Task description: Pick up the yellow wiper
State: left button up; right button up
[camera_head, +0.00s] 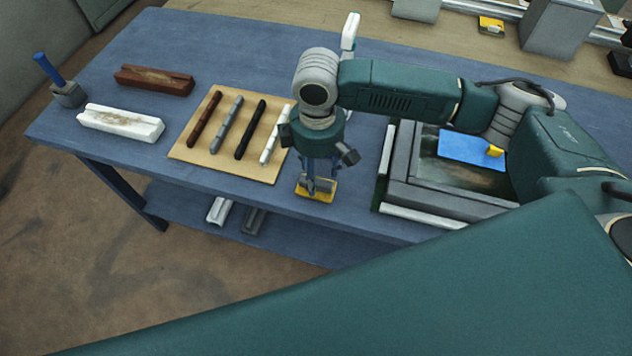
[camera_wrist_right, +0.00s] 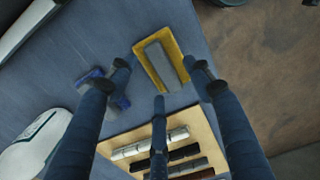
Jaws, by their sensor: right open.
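The yellow wiper (camera_head: 328,196) lies flat on the blue table near its front edge, with a grey block on its top. The wiper also shows in the right wrist view (camera_wrist_right: 173,43), where its yellow rim surrounds the grey top. My right gripper (camera_head: 318,178) points down over the wiper, and its fingers partly hide it in the head view. In the right wrist view the gripper (camera_wrist_right: 161,78) has its fingers spread, with the wiper between and beyond the tips. Nothing is held. My left gripper is not in view.
A tan board (camera_head: 180,150) with several bars lies left of the wiper. A white block (camera_head: 120,123), a brown block (camera_head: 153,79) and a blue-handled brush (camera_head: 60,85) stand farther left. A grey frame (camera_head: 430,200) with a blue sheet (camera_head: 465,147) is to the right.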

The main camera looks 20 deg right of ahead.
aim_at(317, 179)
jog(key=shift+f, duration=1.2)
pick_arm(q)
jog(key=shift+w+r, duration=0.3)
pick_arm(e)
jog(key=c, duration=1.2)
jog(key=shift+r, duration=0.15)
jog(key=shift+c, duration=0.2)
pick_arm(q)
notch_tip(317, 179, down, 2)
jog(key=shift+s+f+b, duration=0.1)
jog(key=shift+b, duration=0.95)
pick_arm(e)
notch_tip(317, 179, up, 20)
